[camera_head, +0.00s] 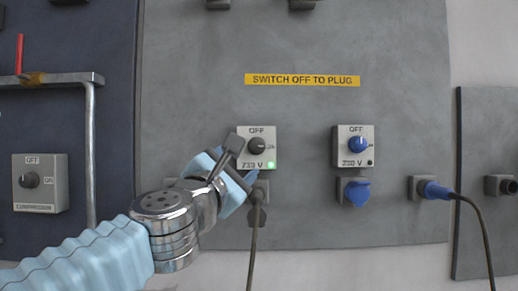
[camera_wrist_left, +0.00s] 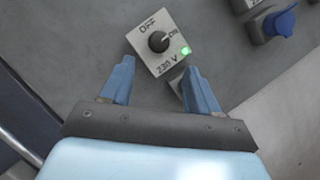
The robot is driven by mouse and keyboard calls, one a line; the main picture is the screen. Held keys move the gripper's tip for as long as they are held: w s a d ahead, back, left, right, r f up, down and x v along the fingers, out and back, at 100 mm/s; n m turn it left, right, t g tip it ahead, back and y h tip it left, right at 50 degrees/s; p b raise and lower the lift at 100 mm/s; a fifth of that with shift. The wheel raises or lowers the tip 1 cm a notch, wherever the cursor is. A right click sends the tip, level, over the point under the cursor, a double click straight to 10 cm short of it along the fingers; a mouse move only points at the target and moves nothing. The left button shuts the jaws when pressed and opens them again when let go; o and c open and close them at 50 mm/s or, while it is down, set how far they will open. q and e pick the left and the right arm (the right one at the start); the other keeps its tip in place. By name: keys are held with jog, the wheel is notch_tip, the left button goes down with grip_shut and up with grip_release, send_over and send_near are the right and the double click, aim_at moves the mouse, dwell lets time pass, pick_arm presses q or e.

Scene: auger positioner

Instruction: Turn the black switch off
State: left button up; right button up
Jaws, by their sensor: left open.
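The black switch (camera_head: 257,146) is a round knob on a light grey box marked OFF, ON and 230 V, on the grey wall panel. Its pointer is turned toward ON, and a green light (camera_head: 271,165) glows on the box. In the left wrist view the black switch (camera_wrist_left: 158,41) sits ahead of the fingertips, between their lines. My left gripper (camera_head: 236,170) is open and empty, in front of the box's lower left; it also shows in the left wrist view (camera_wrist_left: 160,75). My right gripper is in neither view.
A blue switch (camera_head: 358,145) is on a similar box to the right, above a blue-capped socket (camera_head: 355,191). A black cable (camera_head: 253,240) hangs below the black switch's box. A compressor switch box (camera_head: 40,183) and pipe (camera_head: 91,150) are at left.

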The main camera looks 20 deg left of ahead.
aim_at(256, 147)
pick_arm(q)
jog(key=p+x, duration=0.3)
jog(key=x, duration=0.7)
jog(key=shift+w, duration=0.55)
jog(key=shift+c, duration=0.2)
jog(key=c, duration=1)
